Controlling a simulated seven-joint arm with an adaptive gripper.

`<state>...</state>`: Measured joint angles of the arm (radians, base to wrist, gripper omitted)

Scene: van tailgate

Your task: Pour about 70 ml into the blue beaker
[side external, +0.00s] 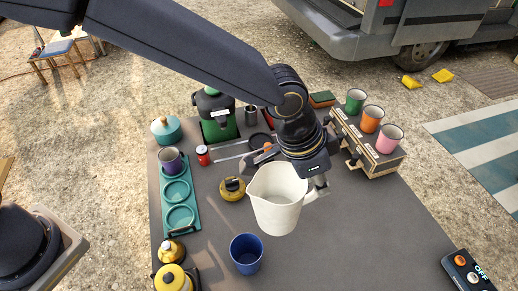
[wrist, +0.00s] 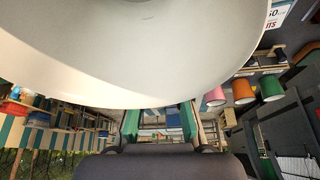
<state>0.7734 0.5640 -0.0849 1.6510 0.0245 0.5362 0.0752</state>
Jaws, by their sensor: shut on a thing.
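A blue beaker (side external: 246,254) stands upright on the dark table, near its front edge. A cream-white pitcher (side external: 277,198) is above the table, behind and a little right of the beaker. It looks close to upright, with its spout toward the left. My gripper (side external: 318,188) is shut on the pitcher's handle, on the pitcher's right side. In the wrist view the pitcher (wrist: 140,50) fills the upper part and hides much of the scene. The contents of the pitcher and the inside level of the beaker cannot be made out.
A teal tray (side external: 195,222) with a purple cup (side external: 171,161) lies left. A yellow-black canister (side external: 232,188) stands close left of the pitcher. Yellow containers (side external: 172,278) stand front left. A wooden box (side external: 372,158) with green, orange and pink cups is at back right.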

